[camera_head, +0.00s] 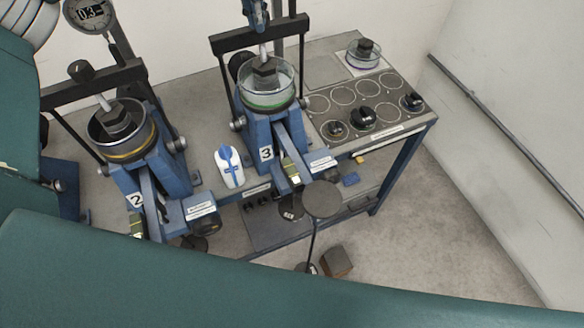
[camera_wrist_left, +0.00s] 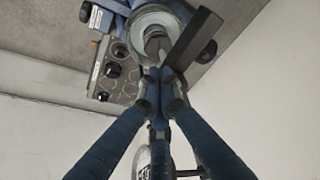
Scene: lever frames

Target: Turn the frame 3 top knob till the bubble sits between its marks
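Frame 3 (camera_head: 266,153) is the blue lever frame in the middle of the head view, with a clear dish (camera_head: 269,101) and a dark hexagonal block in it. My left gripper (camera_head: 257,16) is at the top of its silver spindle, just above the black crossbar. In the left wrist view, the fingertips (camera_wrist_left: 160,75) come close together around the spindle's top, so the gripper looks shut on the top knob; the knob is mostly hidden. The small yellow-green level (camera_head: 291,168) is on the lever; its bubble is too small to read. My right gripper is out of view.
Frame 2 (camera_head: 135,199) stands to the left with its own dark top knob (camera_head: 80,70). A white bottle (camera_head: 229,167) with a blue cap stands between the frames. A panel with dark knobs (camera_head: 362,116) is at the right. A round grey disc (camera_head: 322,199) is in front.

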